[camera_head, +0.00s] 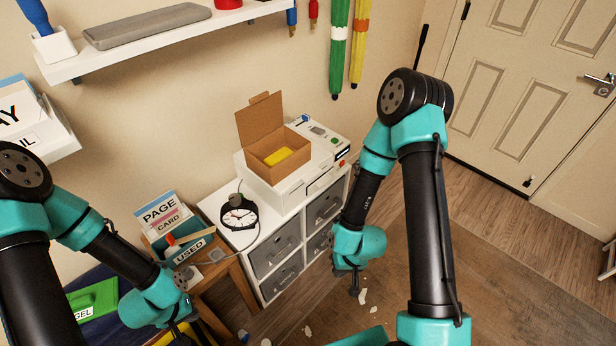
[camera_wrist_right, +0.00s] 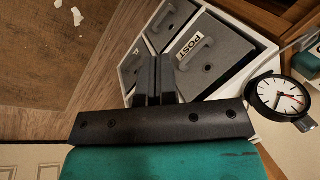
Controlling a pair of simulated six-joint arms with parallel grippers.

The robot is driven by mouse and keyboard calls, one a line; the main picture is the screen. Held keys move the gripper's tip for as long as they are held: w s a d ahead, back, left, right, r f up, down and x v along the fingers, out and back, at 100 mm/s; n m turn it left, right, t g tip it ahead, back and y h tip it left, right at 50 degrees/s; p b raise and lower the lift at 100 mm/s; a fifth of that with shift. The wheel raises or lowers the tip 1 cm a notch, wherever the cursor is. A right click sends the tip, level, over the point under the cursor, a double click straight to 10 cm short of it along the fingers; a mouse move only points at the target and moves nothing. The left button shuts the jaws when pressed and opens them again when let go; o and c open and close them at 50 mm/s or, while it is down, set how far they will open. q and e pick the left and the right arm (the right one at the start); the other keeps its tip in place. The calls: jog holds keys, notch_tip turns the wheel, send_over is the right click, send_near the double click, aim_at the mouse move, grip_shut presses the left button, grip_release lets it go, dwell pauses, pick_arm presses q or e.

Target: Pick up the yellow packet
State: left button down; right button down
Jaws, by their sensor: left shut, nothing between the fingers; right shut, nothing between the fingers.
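A yellow packet (camera_head: 279,156) lies inside an open cardboard box (camera_head: 266,167) on the white printer-like unit; only its upper part shows. My right gripper (camera_head: 355,284) is shut and empty, pointing down above the floor in front of the drawer cabinet, well below and to the right of the box. Its closed fingers (camera_wrist_right: 156,76) also show in the right wrist view. My left gripper (camera_head: 184,330) is shut and empty at the lower left, partly hidden by its own wrist and the picture edge, far from the packet.
A clock (camera_head: 239,214) stands on the drawer cabinet (camera_head: 275,256). Paper scraps (camera_head: 363,297) lie on the floor. A shelf (camera_head: 160,38) hangs above. The floor toward the door (camera_head: 525,80) looks clear.

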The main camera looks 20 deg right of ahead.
jog(key=shift+c, duration=1.4)
grip_release()
